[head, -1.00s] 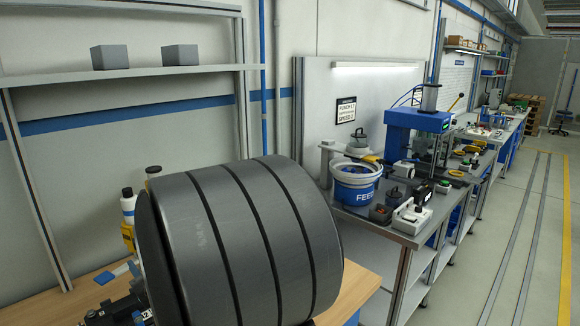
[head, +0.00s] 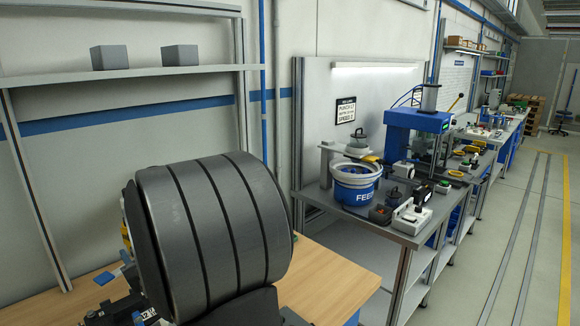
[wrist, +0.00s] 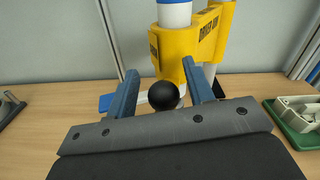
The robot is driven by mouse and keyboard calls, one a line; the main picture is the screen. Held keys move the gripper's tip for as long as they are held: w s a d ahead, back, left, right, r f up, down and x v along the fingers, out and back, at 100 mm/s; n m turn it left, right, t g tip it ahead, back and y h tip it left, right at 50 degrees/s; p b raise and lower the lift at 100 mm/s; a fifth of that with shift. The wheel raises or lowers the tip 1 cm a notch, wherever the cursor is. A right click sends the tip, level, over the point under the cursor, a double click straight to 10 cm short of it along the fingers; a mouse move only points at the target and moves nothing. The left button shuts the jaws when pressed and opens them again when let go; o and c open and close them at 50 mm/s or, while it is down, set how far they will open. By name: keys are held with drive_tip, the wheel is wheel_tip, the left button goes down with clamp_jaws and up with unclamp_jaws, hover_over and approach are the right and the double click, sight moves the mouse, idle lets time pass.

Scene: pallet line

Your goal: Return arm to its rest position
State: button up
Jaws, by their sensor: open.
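In the wrist view my gripper (wrist: 160,80) is open, with two blue-grey fingers spread apart. A black ball-shaped knob (wrist: 163,95) shows between the fingers; I cannot tell whether anything touches it. Beyond the fingers stands a yellow holder (wrist: 200,42) with dark lettering. A white and blue bottle (wrist: 174,12) rises from it. In the head view my large dark grey arm link fills the lower left and hides my gripper; only a sliver of yellow (head: 126,238) shows at its left edge.
A green tray (wrist: 290,128) with a pale part lies right of the gripper. A blue piece (head: 104,278) lies at the bench's left. Beyond are a feeder bowl (head: 356,184) and a blue press (head: 418,122). A shelf (head: 215,69) hangs above.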

drive_tip(key=v, duration=1.6)
drive_tip(key=x, duration=1.7)
drive_tip(key=shift+d+g, duration=0.3)
drive_tip(key=shift+d, duration=0.45)
drive_tip(key=shift+s+a, duration=0.1)
drive_tip(key=shift+a, duration=0.35)
drive_tip(key=shift+s+a, duration=0.1)
drive_tip(key=shift+s, duration=0.1)
drive_tip(key=v, duration=1.4)
drive_tip(key=shift+s, duration=0.35)
drive_tip(key=shift+f, duration=0.15)
